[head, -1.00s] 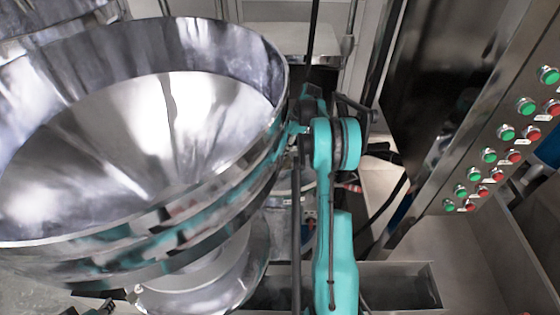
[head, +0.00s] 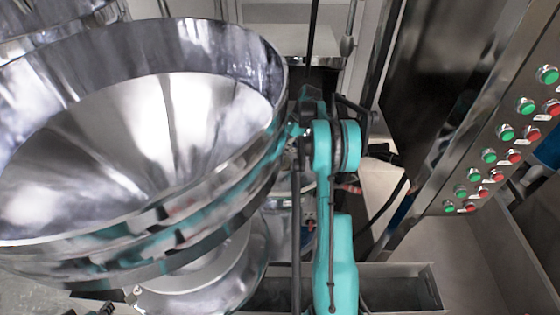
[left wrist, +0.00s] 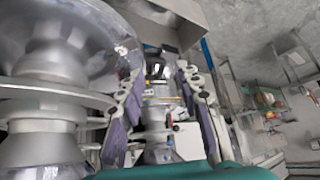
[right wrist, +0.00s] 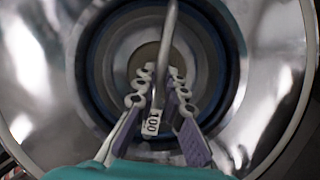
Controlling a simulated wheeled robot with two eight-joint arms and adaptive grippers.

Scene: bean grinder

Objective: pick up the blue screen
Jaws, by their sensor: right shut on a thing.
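In the right wrist view a round screen with a dark blue ring (right wrist: 84,62) sits inside a shiny metal bowl. A grey metal bar (right wrist: 168,40), with a white tag reading 100 beside it, runs across the middle of it. My right gripper (right wrist: 161,76) is shut on the bar, with a finger on either side. In the head view my right arm reaches up beside the big steel bowl, and the gripper tips are hard to make out. My left gripper (left wrist: 162,72) is open, its fingers apart with nothing held between them.
A large steel bowl (head: 150,110) fills the left of the head view, close to my right arm. A slanted panel with green and red buttons (head: 470,150) stands at the right. A metal tray (head: 400,268) lies below. The left wrist view shows steel machine parts (left wrist: 50,75) beside the left gripper.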

